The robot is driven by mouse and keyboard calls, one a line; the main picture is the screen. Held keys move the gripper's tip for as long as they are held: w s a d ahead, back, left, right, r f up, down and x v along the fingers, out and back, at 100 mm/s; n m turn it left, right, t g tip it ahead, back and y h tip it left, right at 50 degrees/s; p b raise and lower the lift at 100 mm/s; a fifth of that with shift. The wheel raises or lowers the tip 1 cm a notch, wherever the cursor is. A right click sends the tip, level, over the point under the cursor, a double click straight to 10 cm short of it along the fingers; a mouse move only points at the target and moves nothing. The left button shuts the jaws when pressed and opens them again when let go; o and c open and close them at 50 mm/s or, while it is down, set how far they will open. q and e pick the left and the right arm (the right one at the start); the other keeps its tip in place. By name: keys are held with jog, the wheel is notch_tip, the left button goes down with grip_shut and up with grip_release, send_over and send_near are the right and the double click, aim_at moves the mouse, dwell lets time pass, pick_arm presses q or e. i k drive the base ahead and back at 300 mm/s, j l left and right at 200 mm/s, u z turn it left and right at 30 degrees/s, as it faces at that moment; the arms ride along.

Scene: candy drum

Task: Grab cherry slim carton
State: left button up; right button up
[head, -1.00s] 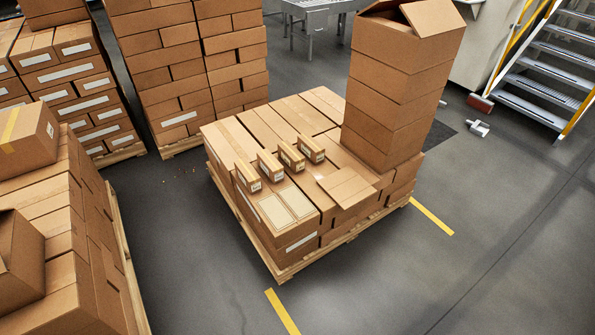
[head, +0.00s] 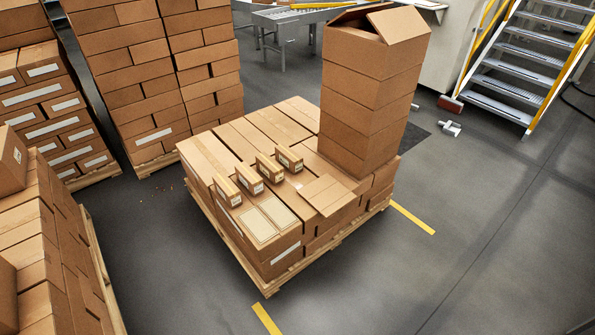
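Several small slim cartons stand in a slanting row on top of a low pallet of boxes (head: 225,150) in the head view. From left to right they are a first carton (head: 227,191), a second carton (head: 249,179), a third carton (head: 270,168) and a fourth carton (head: 289,158). Each is brown with a small pale label on its end. The labels are too small to read, so I cannot tell which one is cherry. Neither of my grippers is in view.
A tall stack of boxes (head: 370,100) with an open top box stands on the pallet's right rear. Stacked pallets (head: 40,240) are at the left and back. A conveyor (head: 290,18) and yellow-railed stairs (head: 515,70) stand behind. Grey floor (head: 460,240) is clear at the right.

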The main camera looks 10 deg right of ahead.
aim_at(250, 180)
jog(key=i+j+z, duration=0.1)
jog(key=z, duration=0.25)
jog(key=i+j+z, duration=0.15)
jog(key=z, duration=0.15)
jog(key=i+j+z, duration=0.15)
jog(key=z, duration=0.2)
